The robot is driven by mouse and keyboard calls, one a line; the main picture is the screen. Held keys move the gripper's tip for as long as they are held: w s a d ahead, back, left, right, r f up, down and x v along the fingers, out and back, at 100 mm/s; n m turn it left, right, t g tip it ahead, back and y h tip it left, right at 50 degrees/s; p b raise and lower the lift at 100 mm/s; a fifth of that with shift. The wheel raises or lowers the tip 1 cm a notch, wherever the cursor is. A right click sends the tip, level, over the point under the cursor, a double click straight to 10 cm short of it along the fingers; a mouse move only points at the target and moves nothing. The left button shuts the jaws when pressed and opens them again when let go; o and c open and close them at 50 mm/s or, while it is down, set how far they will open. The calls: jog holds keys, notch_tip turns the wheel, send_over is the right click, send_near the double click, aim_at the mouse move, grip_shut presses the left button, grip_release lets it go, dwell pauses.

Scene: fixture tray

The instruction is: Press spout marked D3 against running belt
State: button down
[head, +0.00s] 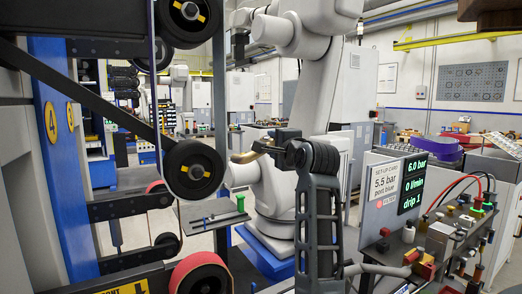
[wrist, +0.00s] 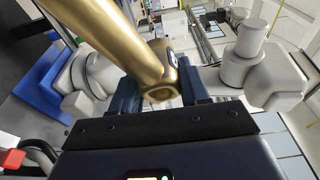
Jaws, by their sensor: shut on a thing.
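My gripper (head: 272,146) is shut on a brass spout (head: 245,157), just right of the belt machine in the head view. A small dark mark sits by that end, too small to read, so I cannot confirm D3. The belt (head: 90,97) is a dark band running over black wheels (head: 194,170) at the left. The spout appears apart from the belt. A still frame does not show whether the belt runs.
The belt machine has a blue column (head: 57,150) and lower red-rimmed wheels (head: 200,275). A small grey table (head: 210,214) with a green-topped peg stands beside it. A white robot arm (head: 305,60) stands behind my gripper. A fittings bench with a pressure display (head: 412,183) is right.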

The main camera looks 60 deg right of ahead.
jog(key=s+d+p, duration=0.1)
jog(key=s+d, duration=0.3)
jog(key=d, duration=0.2)
jog(key=shift+d, duration=0.4)
jog(key=shift+s, duration=0.1)
dwell(0.6)
